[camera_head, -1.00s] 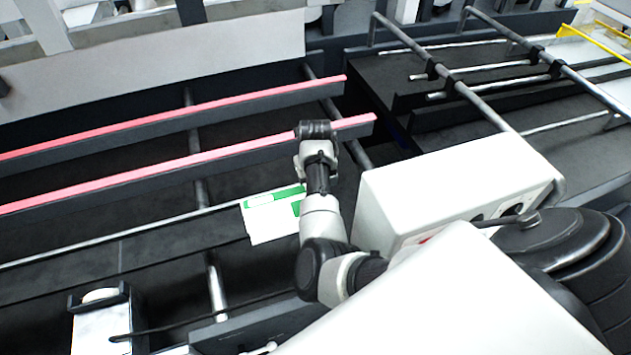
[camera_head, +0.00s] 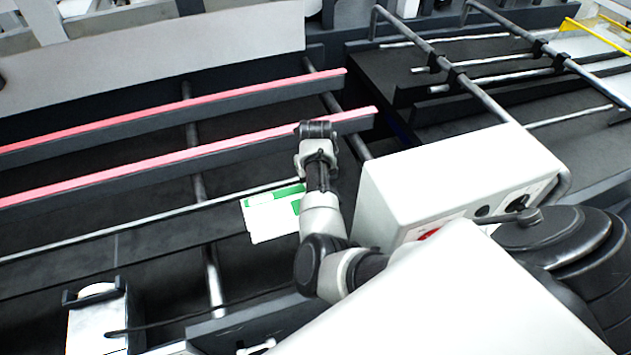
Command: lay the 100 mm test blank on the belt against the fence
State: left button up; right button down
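The test blank (camera_head: 268,222), a white sheet with green patches, shows left of my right forearm, over the dark belt area. Part of it is hidden behind the forearm. My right arm comes in from the lower right, with its wrist bent over near the lower pink-topped rail. The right gripper's fingers are hidden behind the arm. The blank keeps its place beside the arm as the background shifts, so it appears held. I cannot tell whether it touches the belt. Two pink-topped rails (camera_head: 180,162) run across the left; which part is the fence is unclear. My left gripper is not in view.
A white control box (camera_head: 455,185) with dark knobs stands close right of my arm. A thin metal rod (camera_head: 130,229) runs below the rails. A dark-framed unit with a white top (camera_head: 97,330) is at lower left. Bars and rods (camera_head: 480,90) cross the upper right.

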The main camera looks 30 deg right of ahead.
jog(key=shift+w+d, duration=0.1)
jog(key=shift+w, duration=0.25)
jog(key=c, duration=1.3)
grip_release()
jog(key=shift+o, duration=0.2)
notch_tip(320, 180, up, 11)
jog(key=b, duration=0.2)
jog(key=shift+f, duration=0.2)
